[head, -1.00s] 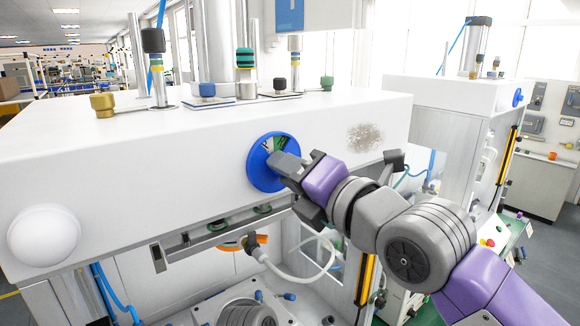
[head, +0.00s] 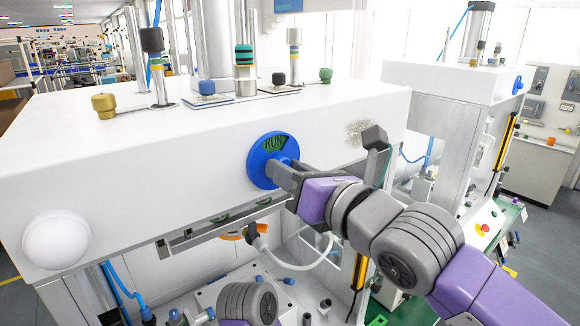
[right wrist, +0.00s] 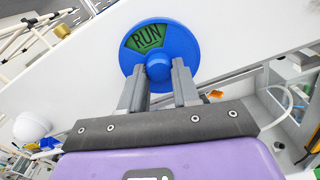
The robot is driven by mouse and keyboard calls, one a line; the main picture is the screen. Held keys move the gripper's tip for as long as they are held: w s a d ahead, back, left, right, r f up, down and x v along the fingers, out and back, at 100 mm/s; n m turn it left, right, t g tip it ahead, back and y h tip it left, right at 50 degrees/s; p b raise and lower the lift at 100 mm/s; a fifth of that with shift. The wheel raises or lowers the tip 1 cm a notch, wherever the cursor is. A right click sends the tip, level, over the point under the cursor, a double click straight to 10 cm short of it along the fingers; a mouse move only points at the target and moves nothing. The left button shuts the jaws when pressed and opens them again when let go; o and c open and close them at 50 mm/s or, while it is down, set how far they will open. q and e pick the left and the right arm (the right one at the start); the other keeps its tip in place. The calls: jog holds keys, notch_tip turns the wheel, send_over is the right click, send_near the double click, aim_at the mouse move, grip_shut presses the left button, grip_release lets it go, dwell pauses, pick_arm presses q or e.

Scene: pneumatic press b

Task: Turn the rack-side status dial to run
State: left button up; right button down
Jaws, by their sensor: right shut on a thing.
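The blue round status dial (head: 264,172) is on the white front face of the press housing (head: 150,190). Its green window reads RUN in the head view, and the word also shows on the dial in the right wrist view (right wrist: 148,38). My right gripper (head: 282,172) is at the dial's centre, shut on its blue knob. In the right wrist view the two grey fingers (right wrist: 159,84) stand on either side of the knob (right wrist: 159,68). The fingers hide part of the knob in the head view. My left gripper is not in view.
A white dome (head: 57,240) sticks out at the left of the housing. A brass knob (head: 104,105) and several posts stand on its top. Below are the press bed and a white hose (head: 290,265). A second press (head: 440,85) stands at the right.

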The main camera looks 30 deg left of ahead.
dwell(0.3)
jog(key=c, duration=0.8)
grip_release()
jog(key=shift+b+v, duration=1.55)
jog(key=shift+v, duration=2.25)
